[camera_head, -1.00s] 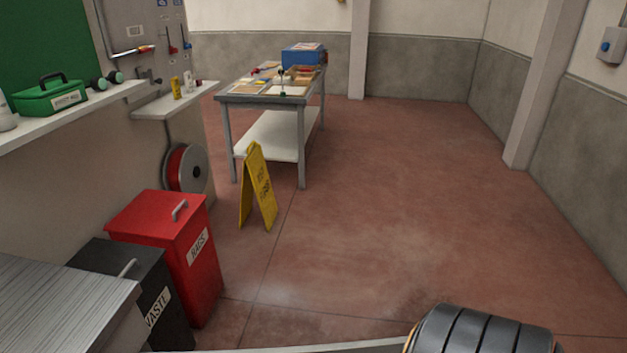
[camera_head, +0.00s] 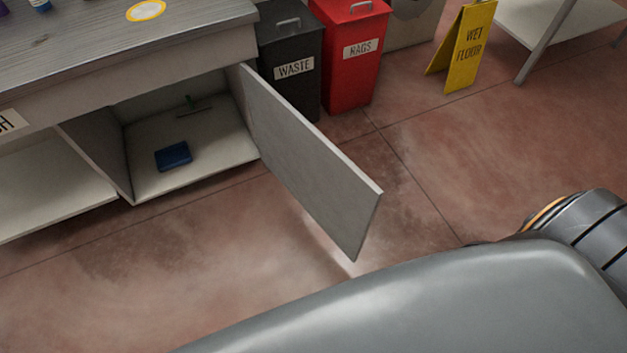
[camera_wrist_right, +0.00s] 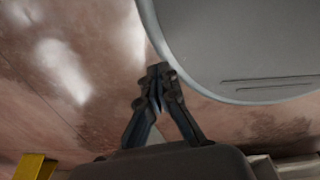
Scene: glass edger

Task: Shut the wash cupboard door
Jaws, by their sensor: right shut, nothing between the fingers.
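The wash cupboard door (camera_head: 312,170) is grey and stands wide open in the head view, swung out from the right side of the cupboard opening over the floor. My left gripper is not in view.
A black waste bin (camera_head: 290,50) and a red rags bin (camera_head: 349,55) stand close behind the door's hinge side. A yellow wet floor sign (camera_head: 466,45) and a table (camera_head: 550,20) stand beyond. The floor right of the door is clear.

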